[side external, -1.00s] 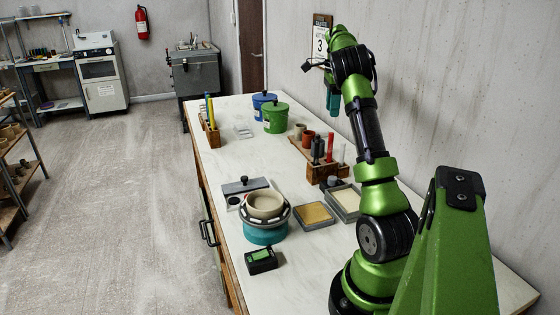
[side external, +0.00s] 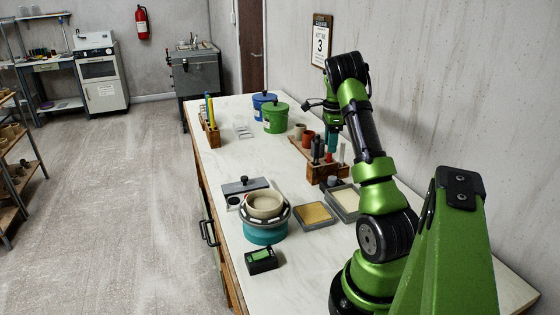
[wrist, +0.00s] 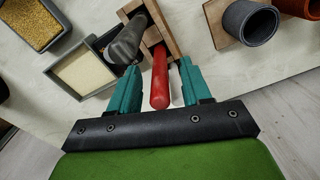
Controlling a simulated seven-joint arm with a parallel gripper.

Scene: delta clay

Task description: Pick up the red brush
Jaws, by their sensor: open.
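The red brush (wrist: 160,88) stands in a wooden holder (wrist: 164,22) on the table. In the wrist view it lies between the two teal fingers of my gripper (wrist: 160,72), with a gap on each side. My gripper is open and holds nothing. In the side view my gripper (side external: 332,142) is just above the holder (side external: 327,173), and its fingers hide much of the red brush. I cannot tell from these views how far the fingertips reach down along the brush.
A dark-handled tool (wrist: 127,42) stands in the same holder, close to the left finger. Cups on a wooden board (side external: 308,137) are behind. Trays (side external: 314,215), a bowl on a teal-based wheel (side external: 264,204) and lidded green (side external: 276,118) and blue pots share the table.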

